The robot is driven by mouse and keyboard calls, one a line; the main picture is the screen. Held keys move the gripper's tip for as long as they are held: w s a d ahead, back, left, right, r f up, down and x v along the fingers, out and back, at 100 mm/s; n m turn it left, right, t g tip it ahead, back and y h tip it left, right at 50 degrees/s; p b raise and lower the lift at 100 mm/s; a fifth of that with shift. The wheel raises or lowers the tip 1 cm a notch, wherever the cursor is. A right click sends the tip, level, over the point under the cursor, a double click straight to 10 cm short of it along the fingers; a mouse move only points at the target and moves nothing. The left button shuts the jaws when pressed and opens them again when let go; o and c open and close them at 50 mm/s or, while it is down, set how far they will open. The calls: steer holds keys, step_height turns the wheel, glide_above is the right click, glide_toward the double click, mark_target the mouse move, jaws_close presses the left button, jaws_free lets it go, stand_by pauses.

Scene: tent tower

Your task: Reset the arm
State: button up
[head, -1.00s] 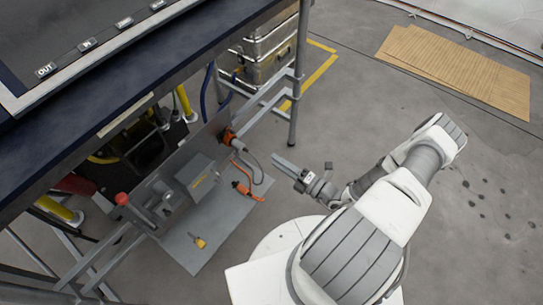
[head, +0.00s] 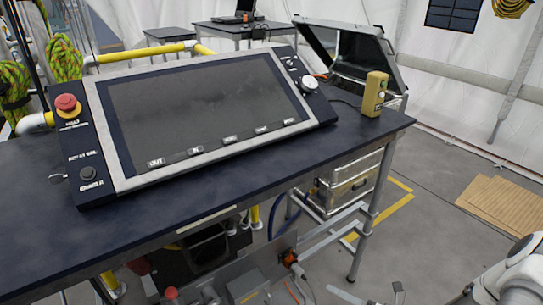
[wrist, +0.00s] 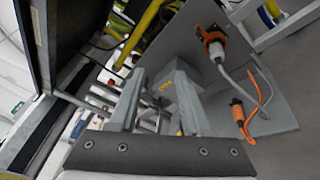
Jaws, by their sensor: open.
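My arm (head: 515,275) shows at the lower right corner of the head view, mostly cut off by the frame. Part of my gripper (head: 345,294) shows at the bottom edge, low beside the table. In the wrist view my gripper (wrist: 158,98) is open, with its two grey fingers apart and nothing held between them. A grey box (wrist: 172,90) on a grey panel shows behind and between the fingers. The fingers look clear of it, but the exact gap cannot be told.
A dark table (head: 235,185) carries a large screen console (head: 200,110) and a yellow device (head: 374,94). An orange connector (wrist: 213,38) sits in the panel; a loose orange plug (wrist: 239,114) hangs by cable.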

steer(key=s+a+r+n+g+h, duration=0.2)
steer(key=s+r+n+g+h, duration=0.15)
steer(key=r+n, duration=0.7)
steer(key=s+a+r+n+g+h, duration=0.2)
steer(key=s+r+n+h, duration=0.3)
steer(key=r+n, duration=0.55)
steer(key=s+a+r+n+g+h, duration=0.25)
steer(key=s+r+n+h, duration=0.2)
steer(key=r+n, duration=0.6)
step_height(320, 180, up, 22)
steer(key=s+d+n+t+h+p, duration=0.1)
steer(key=n+p, duration=0.4)
steer(key=p, duration=1.1)
steer(key=shift+s+d+r+t, duration=0.25)
steer(key=shift+d+t, duration=0.35)
steer(key=shift+t, duration=0.6)
